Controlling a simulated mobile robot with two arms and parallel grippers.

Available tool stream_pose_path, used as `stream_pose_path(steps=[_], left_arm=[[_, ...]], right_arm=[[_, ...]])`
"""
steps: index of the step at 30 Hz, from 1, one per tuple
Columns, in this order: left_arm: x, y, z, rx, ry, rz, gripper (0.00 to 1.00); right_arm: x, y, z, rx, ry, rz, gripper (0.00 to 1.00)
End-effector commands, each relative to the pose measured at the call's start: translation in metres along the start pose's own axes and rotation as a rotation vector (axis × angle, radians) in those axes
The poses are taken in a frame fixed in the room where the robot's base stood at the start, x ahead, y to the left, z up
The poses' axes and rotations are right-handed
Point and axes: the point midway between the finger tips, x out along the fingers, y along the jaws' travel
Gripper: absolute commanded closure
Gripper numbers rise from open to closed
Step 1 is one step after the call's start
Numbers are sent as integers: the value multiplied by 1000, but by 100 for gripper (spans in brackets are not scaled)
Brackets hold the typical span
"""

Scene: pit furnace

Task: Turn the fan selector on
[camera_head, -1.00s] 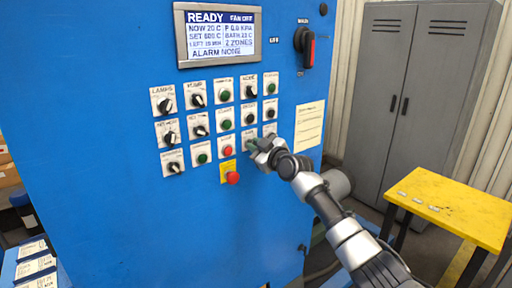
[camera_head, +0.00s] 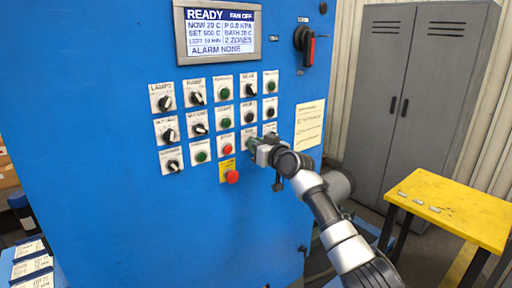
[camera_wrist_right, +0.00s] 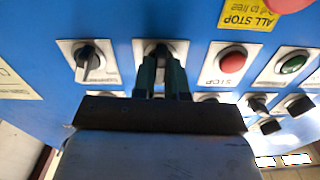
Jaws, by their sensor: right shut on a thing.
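A selector knob (camera_wrist_right: 160,50) on a white plate sits on the blue panel (camera_head: 120,215), just right of the red stop button in the head view; its label is not readable. I take it as the fan selector. My right gripper (camera_head: 254,146) is at this knob and mostly hides it. In the right wrist view my right gripper (camera_wrist_right: 164,72) has its two dark fingers close together, one on each side of the knob, shut on it. The display (camera_head: 220,32) reads READY and FAN OFF. My left gripper is not in view.
The red stop button (camera_wrist_right: 231,62) and another black selector (camera_wrist_right: 88,62) flank the gripped knob closely. A red mushroom button (camera_head: 232,177) sits below. Several knobs and buttons fill the rows above. A yellow table (camera_head: 445,208) and grey cabinet (camera_head: 385,100) stand at the right.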

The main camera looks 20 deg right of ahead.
Motion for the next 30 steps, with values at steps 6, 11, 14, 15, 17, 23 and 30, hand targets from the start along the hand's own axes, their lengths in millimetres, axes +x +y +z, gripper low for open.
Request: stream_pose_path(steps=[6, 11, 14, 15, 17, 23, 30], left_arm=[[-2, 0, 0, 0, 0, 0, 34], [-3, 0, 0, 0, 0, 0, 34], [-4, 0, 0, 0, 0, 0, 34], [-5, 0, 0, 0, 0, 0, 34], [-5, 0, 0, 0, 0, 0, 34], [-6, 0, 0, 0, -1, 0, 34], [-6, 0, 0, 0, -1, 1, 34]], right_arm=[[0, 0, 0, 189, -1, 0, 100], [0, 1, 0, 301, 0, 0, 100], [0, 1, 0, 356, 1, 0, 100], [0, 1, 0, 376, 1, 0, 100], [0, 1, 0, 399, 1, 0, 100], [0, 2, 0, 450, 1, 1, 100], [0, 2, 0, 467, 1, 1, 100]])
